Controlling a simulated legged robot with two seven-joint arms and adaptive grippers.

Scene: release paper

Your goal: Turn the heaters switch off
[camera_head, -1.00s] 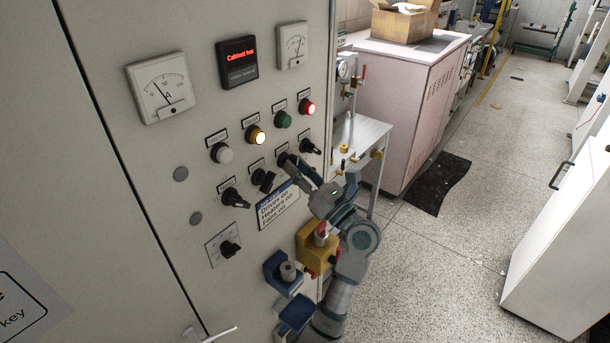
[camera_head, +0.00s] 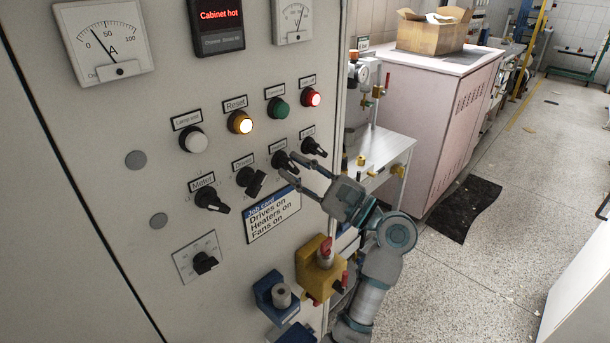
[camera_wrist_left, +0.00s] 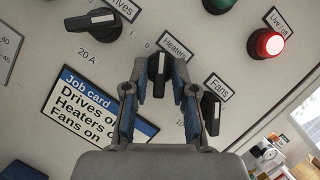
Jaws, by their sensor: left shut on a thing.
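The heaters switch (camera_head: 280,160) is a black rotary knob on the grey panel, between the drives switch (camera_head: 251,181) and the fans switch (camera_head: 313,147). In the left wrist view the heaters switch (camera_wrist_left: 158,73) stands under its "Heaters" label, with its white-marked handle pointing roughly upright. My left gripper (camera_head: 290,165) reaches in from the lower right. Its two fingers lie on either side of this knob and are shut on it, as the wrist view (camera_wrist_left: 159,75) also shows. The fingers partly hide the knob in the head view. My right gripper is not in view.
A job card (camera_head: 272,215) sits below the switches. Lit yellow (camera_head: 240,122) and red (camera_head: 312,97) lamps are above; the display (camera_head: 217,26) reads "Cabinet hot". A metal side table (camera_head: 385,150) stands right.

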